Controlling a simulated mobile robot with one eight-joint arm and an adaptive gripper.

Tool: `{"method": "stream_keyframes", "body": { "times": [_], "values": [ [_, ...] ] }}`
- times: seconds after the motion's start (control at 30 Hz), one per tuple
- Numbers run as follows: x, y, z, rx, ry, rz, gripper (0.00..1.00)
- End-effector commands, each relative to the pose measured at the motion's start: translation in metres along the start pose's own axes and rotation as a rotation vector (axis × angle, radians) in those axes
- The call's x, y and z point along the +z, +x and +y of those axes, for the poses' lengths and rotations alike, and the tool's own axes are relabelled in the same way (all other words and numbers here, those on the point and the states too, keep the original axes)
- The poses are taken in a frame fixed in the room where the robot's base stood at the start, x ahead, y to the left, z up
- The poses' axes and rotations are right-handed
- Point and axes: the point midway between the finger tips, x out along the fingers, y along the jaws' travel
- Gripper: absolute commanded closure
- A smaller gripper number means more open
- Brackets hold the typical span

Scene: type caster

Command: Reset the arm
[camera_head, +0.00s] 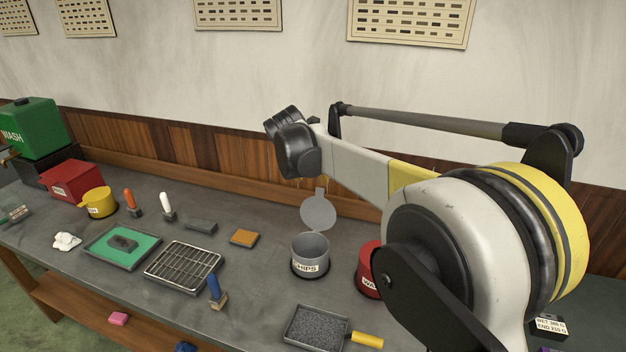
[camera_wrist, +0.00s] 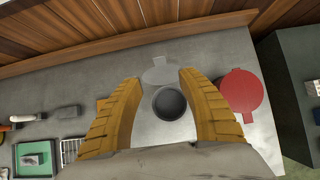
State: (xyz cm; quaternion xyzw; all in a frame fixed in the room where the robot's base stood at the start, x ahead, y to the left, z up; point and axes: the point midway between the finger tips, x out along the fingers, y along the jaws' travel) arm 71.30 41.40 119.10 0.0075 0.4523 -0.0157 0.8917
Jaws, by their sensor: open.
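My gripper (camera_wrist: 157,110) shows in the wrist view with its two yellow fingers spread apart and nothing between them. It points down over the grey chips pot (camera_wrist: 169,104), which appears between the fingers, lower down on the bench. In the head view my arm reaches in from the right, and its dark wrist end is above and behind the chips pot (camera_head: 310,254). The pot's round grey lid (camera_head: 319,212) stands open at its back.
The grey bench (camera_head: 120,285) holds a red lidded pot (camera_wrist: 241,91), a grey granular tray (camera_head: 316,329) with a yellow handle, a wire rack (camera_head: 184,266), a green-lined tray (camera_head: 123,246), an orange block (camera_head: 244,238) and a blue-handled brush (camera_head: 216,291). A wood-panelled wall (camera_head: 190,147) runs behind.

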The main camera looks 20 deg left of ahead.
Motion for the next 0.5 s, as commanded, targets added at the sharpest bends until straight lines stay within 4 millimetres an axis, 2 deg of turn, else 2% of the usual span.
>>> {"method": "stream_keyframes", "body": {
  "times": [0.17,0.27,0.37,0.47,0.5],
  "values": [
    [0.003,-0.001,-0.003,-0.002,-0.003,-0.009,0.53],
    [0.022,-0.006,-0.020,-0.015,-0.033,-0.073,0.53],
    [0.062,-0.022,-0.057,-0.051,-0.117,-0.218,0.53],
    [0.112,-0.057,-0.107,-0.112,-0.276,-0.426,0.53],
    [0.131,-0.076,-0.129,-0.146,-0.364,-0.516,0.53]
  ]
}}
